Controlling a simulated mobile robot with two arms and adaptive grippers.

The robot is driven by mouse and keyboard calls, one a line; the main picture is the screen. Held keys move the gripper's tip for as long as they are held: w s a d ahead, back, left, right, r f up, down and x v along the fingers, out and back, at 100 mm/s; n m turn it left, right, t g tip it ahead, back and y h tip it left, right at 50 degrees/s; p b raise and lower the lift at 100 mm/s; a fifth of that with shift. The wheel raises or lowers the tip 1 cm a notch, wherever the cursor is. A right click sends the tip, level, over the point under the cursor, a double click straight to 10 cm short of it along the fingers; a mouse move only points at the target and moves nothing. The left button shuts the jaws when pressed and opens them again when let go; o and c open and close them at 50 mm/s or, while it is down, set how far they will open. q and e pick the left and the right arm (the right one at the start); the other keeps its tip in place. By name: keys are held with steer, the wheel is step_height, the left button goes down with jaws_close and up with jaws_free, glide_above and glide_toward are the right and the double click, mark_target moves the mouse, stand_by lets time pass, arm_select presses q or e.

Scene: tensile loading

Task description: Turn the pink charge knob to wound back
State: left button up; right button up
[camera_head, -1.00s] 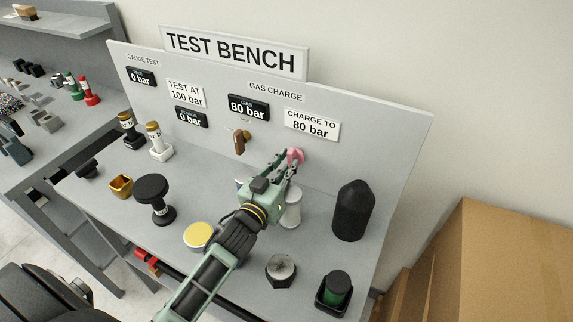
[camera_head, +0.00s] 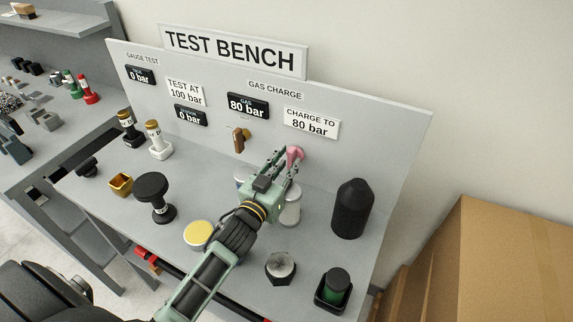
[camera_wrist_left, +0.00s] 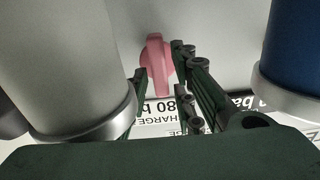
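The pink charge knob (camera_head: 294,155) is on the upright panel of the test bench, below the "CHARGE TO 80 bar" label (camera_head: 312,122). My left gripper (camera_head: 283,158) is at the knob, with its fingers apart. In the left wrist view, the pink knob (camera_wrist_left: 156,62) shows between the two fingertips (camera_wrist_left: 160,62), its grip bar nearly upright and slightly tilted. A small gap shows beside the bar; I cannot tell whether either finger touches it. The gas display (camera_head: 248,106) reads 80 bar. My right gripper is not in view.
A white cylinder (camera_head: 291,208) stands close beside my left gripper, and a blue cylinder (camera_wrist_left: 295,50) shows on its other side in the wrist view. A tall black cylinder (camera_head: 352,208) stands to the right. A brown lever (camera_head: 239,139) is on the panel left of the knob.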

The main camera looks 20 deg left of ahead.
arm_select(q)
steer(key=shift+o, duration=0.5)
step_height(320, 180, up, 10)
stand_by(0.3)
stand_by(0.3)
